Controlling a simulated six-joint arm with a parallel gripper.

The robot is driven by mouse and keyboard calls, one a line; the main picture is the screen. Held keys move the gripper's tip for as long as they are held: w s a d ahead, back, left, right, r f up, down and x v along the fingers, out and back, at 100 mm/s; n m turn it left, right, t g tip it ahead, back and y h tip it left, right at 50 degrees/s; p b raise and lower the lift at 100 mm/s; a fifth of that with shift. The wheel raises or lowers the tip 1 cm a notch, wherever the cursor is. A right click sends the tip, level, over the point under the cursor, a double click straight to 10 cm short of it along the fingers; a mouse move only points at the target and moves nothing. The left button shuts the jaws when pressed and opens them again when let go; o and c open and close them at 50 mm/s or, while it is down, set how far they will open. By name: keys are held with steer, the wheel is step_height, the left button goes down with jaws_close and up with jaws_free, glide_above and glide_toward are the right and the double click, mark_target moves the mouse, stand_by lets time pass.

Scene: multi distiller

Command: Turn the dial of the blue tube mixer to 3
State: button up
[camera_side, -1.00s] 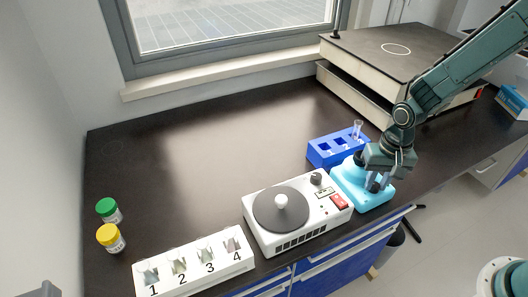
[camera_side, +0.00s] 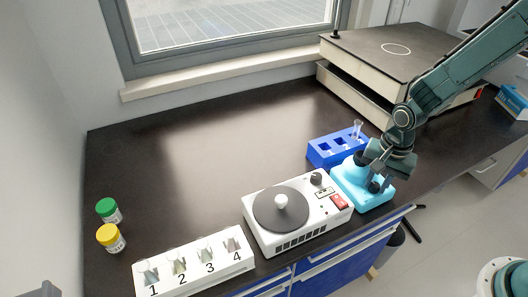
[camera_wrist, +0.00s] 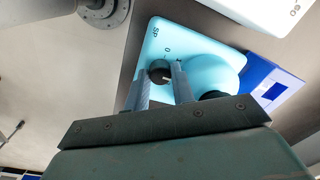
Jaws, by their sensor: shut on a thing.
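The light blue tube mixer (camera_side: 362,201) stands on the dark bench, at the right in the side view. It also fills the upper middle of the wrist view (camera_wrist: 165,38). Its small black dial (camera_wrist: 159,70) shows in the wrist view, with a 0 mark and the letters SP on the face beside it. My gripper (camera_side: 374,187) is low over the front of the mixer, and its two fingers (camera_wrist: 160,78) are shut on the dial, one on each side. The 3 mark cannot be made out. A dark round part (camera_wrist: 213,95) shows beside the right finger.
A dark blue tube rack (camera_side: 322,158) with a clear tube stands just behind the mixer. A white centrifuge-like device (camera_side: 262,239) is close on its left. A white numbered tube holder (camera_side: 200,274) and two capped jars (camera_side: 110,237) are further left. The bench's back middle is clear.

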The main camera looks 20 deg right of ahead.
steer(key=o, duration=1)
steer(key=shift+w+n, duration=0.15)
steer(key=shift+n, duration=0.35)
steer(key=shift+n, duration=2)
steer(key=n, duration=0.4)
steer(key=shift+d, duration=0.1)
step_height(320, 180, up, 15)
steer(key=s, duration=0.1)
steer(key=shift+s+d+r+n+t, duration=0.4)
steer(key=shift+s+r+t, duration=0.3)
steer(key=shift+s+r, duration=1.45)
steer(key=shift+s+d+r+n+t, duration=0.25)
steer(key=shift+s+d+r+t, duration=0.35)
steer(key=shift+s+r, duration=1.55)
steer(key=shift+s+d+r+n+t, duration=0.3)
steer(key=shift+s+r+t, duration=0.7)
steer(key=shift+s, duration=2.1)
